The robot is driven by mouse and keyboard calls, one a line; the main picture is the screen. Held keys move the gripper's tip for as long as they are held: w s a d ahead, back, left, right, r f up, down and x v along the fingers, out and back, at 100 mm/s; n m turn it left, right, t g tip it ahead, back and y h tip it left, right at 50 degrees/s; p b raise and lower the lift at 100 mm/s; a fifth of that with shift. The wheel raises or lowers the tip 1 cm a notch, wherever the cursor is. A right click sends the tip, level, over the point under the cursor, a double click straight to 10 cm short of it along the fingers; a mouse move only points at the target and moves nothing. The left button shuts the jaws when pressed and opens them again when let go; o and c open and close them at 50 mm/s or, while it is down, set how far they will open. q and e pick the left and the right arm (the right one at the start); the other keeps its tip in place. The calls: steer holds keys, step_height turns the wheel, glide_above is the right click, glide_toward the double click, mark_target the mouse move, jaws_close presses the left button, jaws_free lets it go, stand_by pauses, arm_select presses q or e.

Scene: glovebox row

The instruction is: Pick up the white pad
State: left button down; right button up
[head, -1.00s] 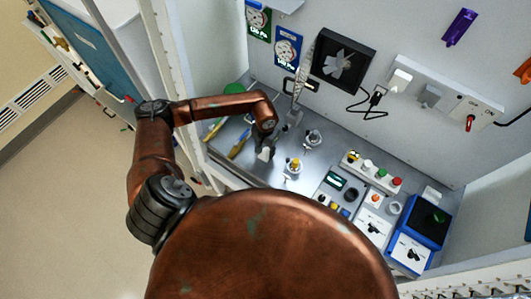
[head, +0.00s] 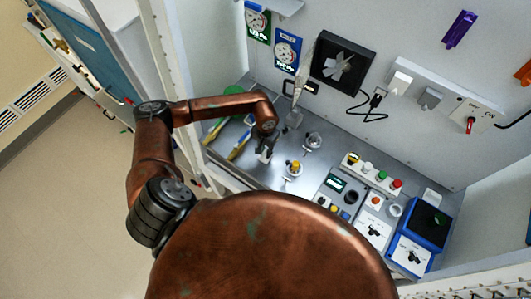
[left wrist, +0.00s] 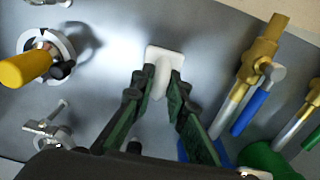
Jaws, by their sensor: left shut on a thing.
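The white pad (left wrist: 152,56) is a small square plate with a raised grip, seen at the middle of the left wrist view. My left gripper (left wrist: 161,82) has its two dark green fingers on either side of the raised grip and is shut on it. In the head view the left gripper (head: 265,152) points down at the grey bench floor, and the pad is mostly hidden by the fingers. I cannot tell whether the pad touches the floor. My right gripper is out of view.
A yellow-knobbed fitting (head: 293,168) stands just right of the gripper. A control panel (head: 338,190) is farther right. A black fan (head: 342,62) is on the back wall.

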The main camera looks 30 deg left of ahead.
arm_select(q)
step_height(320, 180, up, 2)
steer(key=shift+r+b, duration=0.2)
steer(key=shift+b, duration=0.1)
steer(key=s+r+b, duration=0.4)
steer(key=s+r, duration=0.5)
steer(key=s, duration=0.5)
steer(key=shift+a+r, duration=0.3)
steer(key=shift+r, duration=0.05)
